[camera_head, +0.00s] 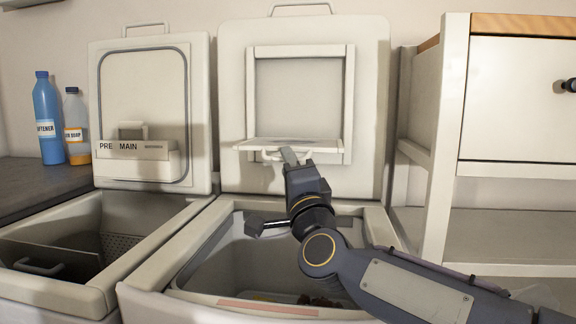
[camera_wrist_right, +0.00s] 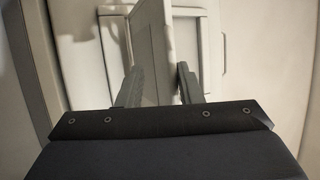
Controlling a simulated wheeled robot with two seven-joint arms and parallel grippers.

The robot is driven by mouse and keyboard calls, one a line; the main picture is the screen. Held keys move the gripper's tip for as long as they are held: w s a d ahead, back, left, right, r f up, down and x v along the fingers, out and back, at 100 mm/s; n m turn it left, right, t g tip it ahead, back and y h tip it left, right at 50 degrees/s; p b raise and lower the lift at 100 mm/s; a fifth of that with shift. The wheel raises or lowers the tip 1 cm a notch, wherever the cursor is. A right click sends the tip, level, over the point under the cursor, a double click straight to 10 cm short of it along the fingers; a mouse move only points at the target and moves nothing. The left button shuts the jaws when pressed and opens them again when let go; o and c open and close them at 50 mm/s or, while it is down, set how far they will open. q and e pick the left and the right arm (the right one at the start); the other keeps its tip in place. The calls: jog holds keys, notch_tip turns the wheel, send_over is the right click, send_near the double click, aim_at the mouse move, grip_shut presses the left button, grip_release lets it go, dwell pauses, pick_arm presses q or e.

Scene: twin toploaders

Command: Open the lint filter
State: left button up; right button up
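The lint filter flap (camera_head: 300,144) is in the raised lid of the right machine. It stands out almost level from the bottom of a square frame (camera_head: 349,100), and a small handle (camera_head: 268,156) shows at its front edge. My right gripper (camera_head: 290,156) is at this front edge, just beside the visible handle part. In the right wrist view, the fingers of my right gripper (camera_wrist_right: 160,72) are apart, with the flap panel (camera_wrist_right: 153,50) seen edge-on between them. The right finger is clear of the panel; contact at the left finger cannot be told. My left gripper is out of view.
The right machine's open tub (camera_head: 225,255) lies below my right arm. The left machine's lid (camera_head: 150,80) is also raised, with a PRE/MAIN drawer. Bottles (camera_head: 47,120) stand at the far left. A white shelf unit (camera_head: 450,120) stands close on the right.

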jog(key=shift+s+r, duration=0.1)
dwell(0.3)
jog(key=v, duration=0.7)
jog(key=shift+s, duration=0.35)
